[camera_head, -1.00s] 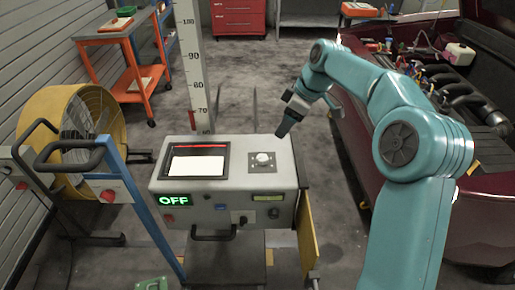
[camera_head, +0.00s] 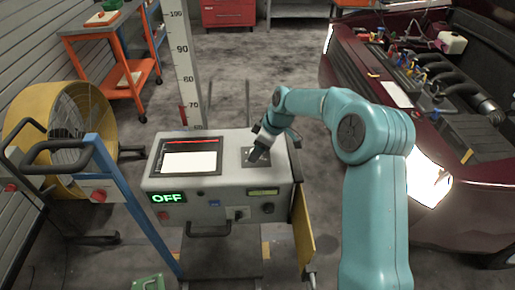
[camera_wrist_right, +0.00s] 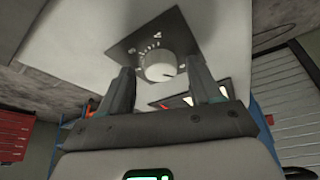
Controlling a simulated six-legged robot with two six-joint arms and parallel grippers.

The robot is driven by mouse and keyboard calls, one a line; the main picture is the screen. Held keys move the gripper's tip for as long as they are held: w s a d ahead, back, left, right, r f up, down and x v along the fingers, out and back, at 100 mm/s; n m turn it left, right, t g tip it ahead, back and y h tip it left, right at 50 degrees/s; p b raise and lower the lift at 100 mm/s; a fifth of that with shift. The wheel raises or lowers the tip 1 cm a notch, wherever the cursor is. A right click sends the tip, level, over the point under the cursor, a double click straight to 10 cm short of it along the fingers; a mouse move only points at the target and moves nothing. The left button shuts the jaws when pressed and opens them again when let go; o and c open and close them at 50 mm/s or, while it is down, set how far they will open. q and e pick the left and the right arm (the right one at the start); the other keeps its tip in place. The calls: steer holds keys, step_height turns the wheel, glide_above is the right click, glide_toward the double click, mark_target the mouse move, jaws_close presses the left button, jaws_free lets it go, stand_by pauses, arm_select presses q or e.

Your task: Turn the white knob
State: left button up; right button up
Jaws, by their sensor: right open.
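The white knob (camera_wrist_right: 155,66) sits on a dark square plate with dial marks on the console's top. My right gripper (camera_wrist_right: 160,88) is open, its two dark fingers on either side of the knob's near edge in the right wrist view. I cannot tell whether they touch it. In the head view my right gripper (camera_head: 257,155) covers the knob, and only part of its plate (camera_head: 247,160) shows. The grey console (camera_head: 222,183) has a lit green OFF display (camera_head: 167,198). My left gripper is not in view.
A tall measuring scale (camera_head: 183,70) stands behind the console. A yellow fan (camera_head: 38,120) and a blue frame (camera_head: 125,190) are at the left. A dark red car (camera_head: 460,215) with its engine bay open is at the right. An orange cart (camera_head: 108,60) stands behind.

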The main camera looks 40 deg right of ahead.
steer(key=shift+a+f, duration=0.1)
steer(key=shift+f, duration=0.05)
steer(key=shift+w, duration=0.1)
steer(key=shift+f, duration=0.1)
steer(key=c, duration=1)
steer(key=shift+c, duration=0.2)
